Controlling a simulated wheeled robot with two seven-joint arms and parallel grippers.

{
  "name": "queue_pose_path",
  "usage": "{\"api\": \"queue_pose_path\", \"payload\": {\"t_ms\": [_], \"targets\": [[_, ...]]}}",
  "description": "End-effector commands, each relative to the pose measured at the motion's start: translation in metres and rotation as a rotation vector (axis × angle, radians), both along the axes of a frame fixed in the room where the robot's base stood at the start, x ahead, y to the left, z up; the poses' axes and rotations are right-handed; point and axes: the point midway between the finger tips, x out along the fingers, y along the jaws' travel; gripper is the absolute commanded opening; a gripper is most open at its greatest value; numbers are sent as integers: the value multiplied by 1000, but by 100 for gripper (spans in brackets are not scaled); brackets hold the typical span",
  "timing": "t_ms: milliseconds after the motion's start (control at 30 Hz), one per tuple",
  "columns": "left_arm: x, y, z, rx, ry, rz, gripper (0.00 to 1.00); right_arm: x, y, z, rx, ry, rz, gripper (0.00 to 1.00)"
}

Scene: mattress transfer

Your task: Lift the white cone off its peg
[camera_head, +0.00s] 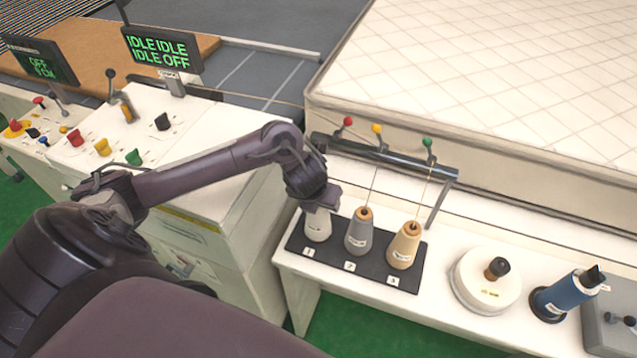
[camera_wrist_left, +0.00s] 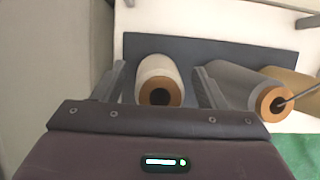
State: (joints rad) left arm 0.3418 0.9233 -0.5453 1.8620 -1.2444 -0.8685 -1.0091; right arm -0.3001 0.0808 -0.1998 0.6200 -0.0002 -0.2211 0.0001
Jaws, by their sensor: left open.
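The white cone (camera_head: 318,226) stands upright at position 1 on the dark cone board (camera_head: 345,268). Its top is partly hidden by my left gripper (camera_head: 320,203), which is right above and around it. In the left wrist view the white cone (camera_wrist_left: 158,68) lies between the two open fingers of my left gripper (camera_wrist_left: 162,88), with a visible gap on each side. Its brown core with a dark hole faces the camera. The peg itself is not visible. My right gripper is in neither view.
A grey cone (camera_head: 359,234) and a tan cone (camera_head: 404,247) stand close by on the right, with threads rising to a rail (camera_head: 385,155). A mattress (camera_head: 480,70) lies behind. A white round spool (camera_head: 486,280) and a blue tool (camera_head: 563,296) stand farther right.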

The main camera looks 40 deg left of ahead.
Motion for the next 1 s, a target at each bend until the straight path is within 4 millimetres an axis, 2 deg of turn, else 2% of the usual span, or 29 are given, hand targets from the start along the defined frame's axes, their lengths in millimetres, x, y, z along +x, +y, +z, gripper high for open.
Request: {"api": "queue_pose_path", "payload": {"t_ms": [100, 200, 500, 700, 1000], "targets": [[0, 0, 0, 0, -1, 0, 66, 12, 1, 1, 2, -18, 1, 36], [0, 0, 0, 0, -1, 0, 63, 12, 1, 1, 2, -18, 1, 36], [0, 0, 0, 0, -1, 0, 24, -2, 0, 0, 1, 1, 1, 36], [0, 0, 0, 0, -1, 1, 0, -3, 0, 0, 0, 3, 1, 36], [1, 0, 2, -1, -3, 1, 0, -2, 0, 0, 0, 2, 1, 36]]}}
